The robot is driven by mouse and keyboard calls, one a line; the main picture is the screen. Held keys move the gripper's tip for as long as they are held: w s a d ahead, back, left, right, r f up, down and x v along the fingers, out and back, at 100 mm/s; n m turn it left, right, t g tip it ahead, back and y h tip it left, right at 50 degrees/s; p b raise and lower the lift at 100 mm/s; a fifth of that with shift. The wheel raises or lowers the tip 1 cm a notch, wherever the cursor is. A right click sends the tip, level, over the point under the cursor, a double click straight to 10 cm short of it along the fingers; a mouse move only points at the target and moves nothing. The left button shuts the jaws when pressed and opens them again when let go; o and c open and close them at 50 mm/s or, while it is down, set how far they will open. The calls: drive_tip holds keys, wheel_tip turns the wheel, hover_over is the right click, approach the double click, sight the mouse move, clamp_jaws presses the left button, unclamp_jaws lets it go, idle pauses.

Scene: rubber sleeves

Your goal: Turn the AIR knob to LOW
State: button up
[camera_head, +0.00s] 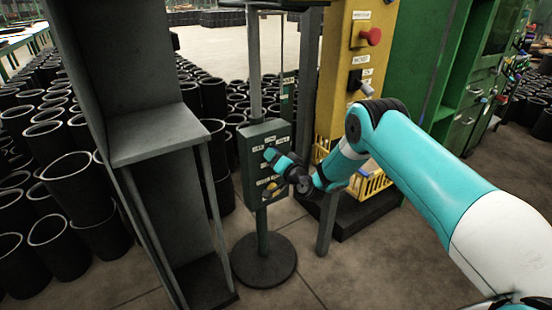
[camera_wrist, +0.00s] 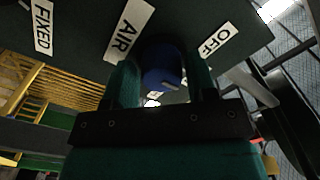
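The green control box (camera_head: 262,140) stands on a post with a round base. In the wrist view its panel fills the upper part, with the labels AIR (camera_wrist: 129,30), FIXED (camera_wrist: 42,27) and OFF (camera_wrist: 214,40). A blue knob (camera_wrist: 163,66) sits beside the AIR label. My gripper (camera_wrist: 163,80) is at the panel, with one green finger on each side of the blue knob. Whether the fingers press on it or stand slightly apart cannot be told. In the head view my gripper (camera_head: 275,160) hides part of the box front. I cannot read a LOW label.
A grey stand (camera_head: 160,135) is left of the box. A yellow post (camera_head: 345,90) with a red button (camera_head: 370,36) and a yellow basket (camera_head: 370,184) are behind to the right. Many black sleeves (camera_head: 62,180) crowd the floor at left. Some floor in front is clear.

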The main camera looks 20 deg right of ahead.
drive_tip(key=shift+o, duration=1.1)
drive_tip(key=b+v, duration=1.7)
drive_tip(key=b, duration=0.3)
drive_tip(key=shift+s+b, duration=0.15)
drive_tip(key=shift+b, duration=0.15)
